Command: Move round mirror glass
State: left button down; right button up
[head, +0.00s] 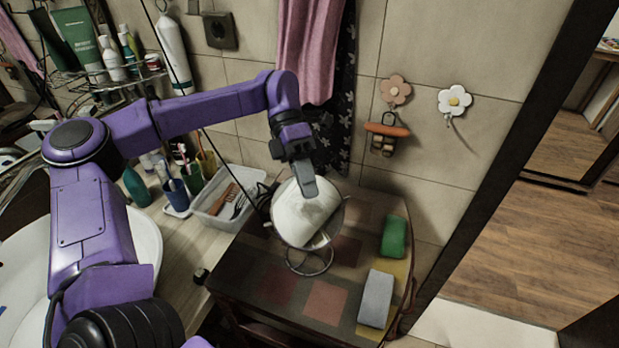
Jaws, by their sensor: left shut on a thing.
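The round mirror glass (300,212) stands tilted on a small table (265,285), in a metal ring on a round wire foot. Its face shows pale with a darker strip at the lower right. My left gripper (311,188) comes down from above, shut at the upper edge of the mirror. The fingers cover part of that edge, and their exact contact is hard to see. My right gripper is not in view.
A green block (394,237) and a grey block (375,299) lie on the table's right side. A bin (228,207) with brushes and several cups stand left of it. A pink towel (308,50) hangs behind. The tabletop's front middle is clear.

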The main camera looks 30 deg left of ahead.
pick_arm(q)
jog(key=shift+w+a+f+g+h, duration=0.15)
jog(key=shift+f+g+h, duration=0.25)
jog(key=shift+h, duration=0.2)
jog(key=shift+a+f+g+h, duration=0.1)
jog(key=shift+f+g+h, duration=0.15)
jog(key=shift+g+h, duration=0.25)
jog(key=shift+h, duration=0.3)
jog(key=c, duration=1.2)
grip_release()
jog(key=shift+b, duration=0.3)
